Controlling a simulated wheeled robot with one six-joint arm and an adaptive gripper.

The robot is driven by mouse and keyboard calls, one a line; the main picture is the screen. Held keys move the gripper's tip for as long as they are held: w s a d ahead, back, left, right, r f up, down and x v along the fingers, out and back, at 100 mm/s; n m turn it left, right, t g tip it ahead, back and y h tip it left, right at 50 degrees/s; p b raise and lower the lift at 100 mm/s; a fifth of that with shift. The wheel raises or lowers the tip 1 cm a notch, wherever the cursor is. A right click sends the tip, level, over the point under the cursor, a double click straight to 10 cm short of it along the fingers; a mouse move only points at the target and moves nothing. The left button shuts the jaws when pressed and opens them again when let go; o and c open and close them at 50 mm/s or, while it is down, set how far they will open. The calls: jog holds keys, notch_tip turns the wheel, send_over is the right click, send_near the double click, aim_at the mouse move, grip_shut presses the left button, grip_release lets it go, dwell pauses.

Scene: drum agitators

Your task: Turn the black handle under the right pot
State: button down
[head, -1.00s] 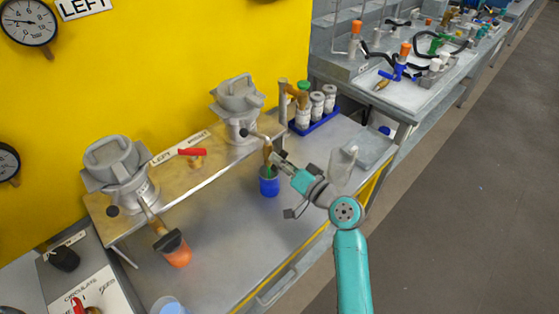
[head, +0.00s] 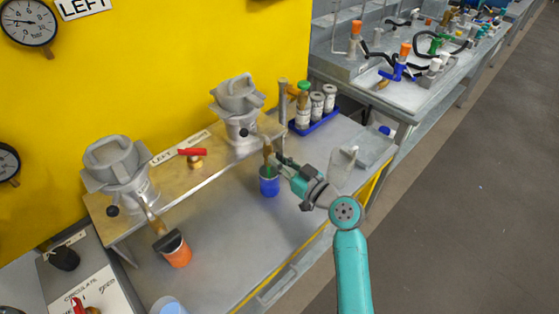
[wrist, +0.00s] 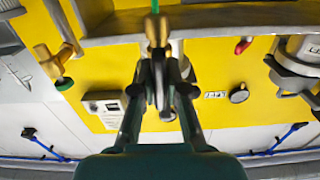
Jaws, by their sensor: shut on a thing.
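The right pot (head: 238,108) is grey and stands on the shelf, with a black knob at its base. A brass outlet (head: 267,153) hangs below it, over a blue cup (head: 269,187) with something green in it. My gripper (head: 275,160) is at this outlet, just above and right of the cup. In the wrist view, my gripper (wrist: 160,62) is closed at the brass outlet (wrist: 157,30). The black handle there is mostly hidden by the fingers. The left pot's black handle (head: 168,241) shows above an orange cup (head: 178,257).
The left pot (head: 120,170) and a red-handled valve (head: 192,153) are on the shelf (head: 190,178). A blue rack (head: 318,124) with bottles stands behind my gripper. A clear vessel (head: 342,165) stands close to my wrist. The middle of the bench is clear.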

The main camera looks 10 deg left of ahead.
jog(key=shift+n, duration=0.3)
dwell(0.4)
jog(key=c, duration=1.2)
grip_release()
jog(key=v, duration=1.2)
